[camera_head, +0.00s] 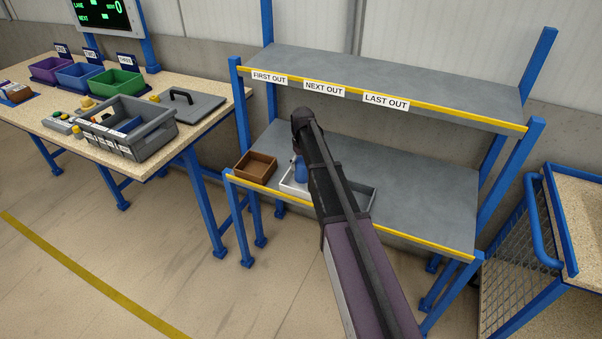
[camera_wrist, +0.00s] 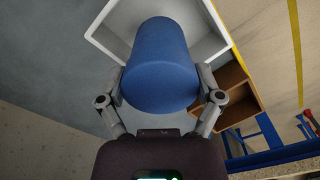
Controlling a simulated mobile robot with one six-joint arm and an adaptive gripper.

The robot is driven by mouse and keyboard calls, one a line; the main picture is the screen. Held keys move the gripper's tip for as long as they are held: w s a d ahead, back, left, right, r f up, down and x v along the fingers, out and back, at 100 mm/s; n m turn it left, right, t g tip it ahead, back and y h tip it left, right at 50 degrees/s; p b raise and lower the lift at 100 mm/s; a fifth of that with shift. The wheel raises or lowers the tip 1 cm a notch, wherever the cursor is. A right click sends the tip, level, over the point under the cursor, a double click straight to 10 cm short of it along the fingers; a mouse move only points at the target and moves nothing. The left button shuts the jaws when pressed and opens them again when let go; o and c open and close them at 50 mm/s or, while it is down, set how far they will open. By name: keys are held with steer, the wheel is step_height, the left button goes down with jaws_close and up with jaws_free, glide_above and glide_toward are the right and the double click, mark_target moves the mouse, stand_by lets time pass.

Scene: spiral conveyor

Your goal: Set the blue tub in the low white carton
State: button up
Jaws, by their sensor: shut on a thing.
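The blue tub (camera_wrist: 158,62) is held between the fingers of my gripper (camera_wrist: 162,86) in the wrist view. It also shows in the head view (camera_head: 301,173), partly behind my arm. The low white carton (camera_wrist: 107,42) lies beyond the tub in the wrist view, and the tub covers much of its opening. In the head view the white carton (camera_head: 287,186) stands on the lower shelf, with the tub over or within its outline. I cannot tell whether the tub touches the carton floor. My arm hides my fingers in the head view.
A brown carton (camera_head: 256,167) stands left of the white one, and a grey carton (camera_head: 366,198) stands right, partly hidden by my arm. The upper shelf (camera_head: 400,85) overhangs behind. The lower shelf's right part is clear. A table with bins (camera_head: 118,82) stands left.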

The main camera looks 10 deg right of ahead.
mark_target(302, 171)
steer(key=shift+f+b, duration=1.7)
steer(key=shift+f, duration=0.15)
steer(key=o, duration=1.1)
steer(key=shift+c, duration=0.2)
steer(key=shift+r, duration=0.2)
step_height(302, 171, up, 12)
steer(key=p, duration=1.2)
steer(key=shift+f, duration=0.15)
